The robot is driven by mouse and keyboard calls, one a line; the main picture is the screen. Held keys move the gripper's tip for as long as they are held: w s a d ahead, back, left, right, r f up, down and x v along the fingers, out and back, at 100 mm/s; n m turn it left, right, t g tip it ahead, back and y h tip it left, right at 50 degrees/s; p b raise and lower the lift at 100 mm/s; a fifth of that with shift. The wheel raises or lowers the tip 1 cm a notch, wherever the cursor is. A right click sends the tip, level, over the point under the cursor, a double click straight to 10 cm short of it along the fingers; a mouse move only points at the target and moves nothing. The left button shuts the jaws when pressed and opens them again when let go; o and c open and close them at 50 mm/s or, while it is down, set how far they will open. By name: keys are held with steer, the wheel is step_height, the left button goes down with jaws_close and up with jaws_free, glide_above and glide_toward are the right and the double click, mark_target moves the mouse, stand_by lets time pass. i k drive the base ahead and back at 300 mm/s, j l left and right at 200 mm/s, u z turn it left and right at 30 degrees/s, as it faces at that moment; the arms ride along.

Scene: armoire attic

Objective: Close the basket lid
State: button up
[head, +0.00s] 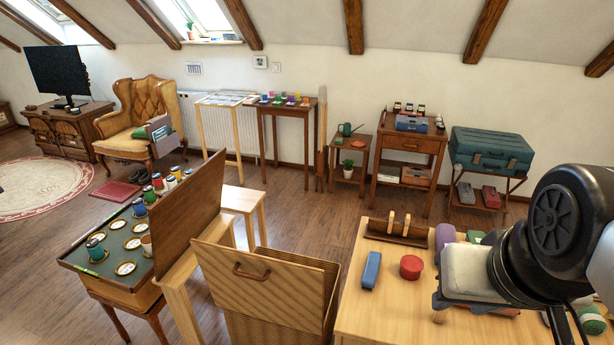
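The basket (275,330) stands at the bottom centre, between the green-topped case and the light wooden table. It is a brown ribbed box. Its lid (225,274) seems to be the light wooden panel with a reddish-brown handle, standing raised and tilted on the near side. A strip of the opening shows behind the panel; most of the inside is hidden. My gripper (440,312) is at the right, above the table and well apart from the lid. Its pale housing faces me, and its fingers are too hidden to tell whether they are open.
The light wooden table (385,318) holds a blue block (371,270), a red cylinder (411,267) and other small items. The green-topped case (120,250) with jars and an upright brown panel (188,215) stands close left of the basket. Open floor (310,212) lies behind.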

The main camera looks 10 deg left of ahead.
mark_target(287, 294)
steer(key=u, duration=1.2)
steer(key=i+j+z, duration=0.15)
steer(key=z, duration=0.25)
steer(key=i+j+z, duration=0.1)
steer(key=j+z, duration=0.55)
steer(key=z, duration=0.2)
steer(key=i, duration=0.05)
